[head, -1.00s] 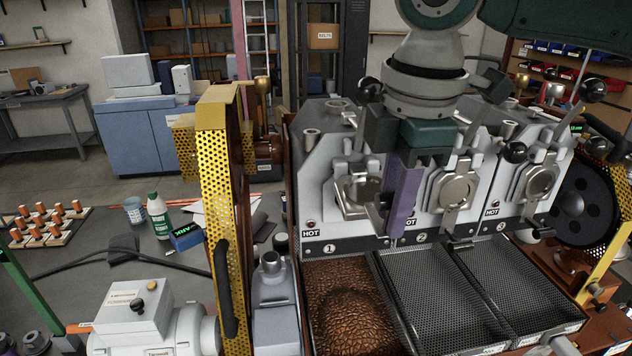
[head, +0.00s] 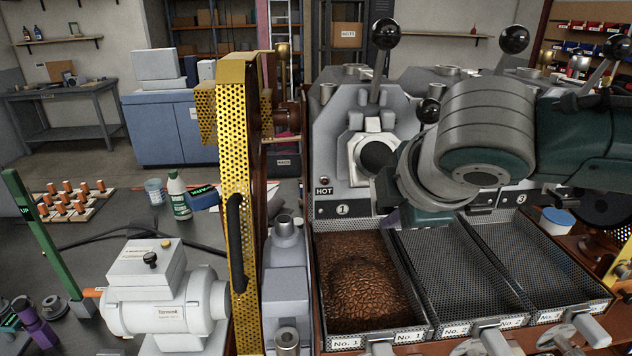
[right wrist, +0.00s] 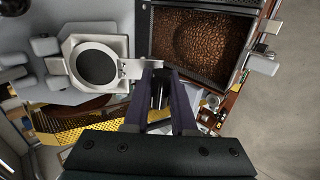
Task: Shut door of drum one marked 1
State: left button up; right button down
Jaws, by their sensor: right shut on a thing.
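Drum one (head: 335,150), marked 1, is at the middle of the head view, with its round dark mouth area (head: 378,156) in a pale frame. In the right wrist view, a pale ring (right wrist: 97,63) surrounds a dark disc, and a metal arm (right wrist: 138,68) reaches from it toward my fingers. My right gripper (right wrist: 160,100) is shut on a black handle (right wrist: 160,88) by that arm. In the head view my wrist hides most of the handle and purple fingers. I cannot tell how far the door stands from the drum face.
A mesh tray of brown beans (head: 360,285) lies below drum one, with empty mesh trays (head: 460,272) to its right. A yellow perforated guard (head: 240,170) stands left of the drum. Black-knobbed levers (head: 385,34) rise above the drums.

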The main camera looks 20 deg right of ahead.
jog(key=shift+w+f, duration=0.1)
jog(key=shift+f, duration=0.05)
dwell(0.3)
jog(key=c, duration=0.8)
grip_release()
jog(key=shift+c, duration=0.2)
jog(key=b+v, duration=0.1)
jog(key=v, duration=0.9)
jog(key=p+v, duration=0.7)
jog(key=p, duration=0.2)
jog(key=shift+r+p, duration=0.3)
jog(key=shift+r, duration=0.15)
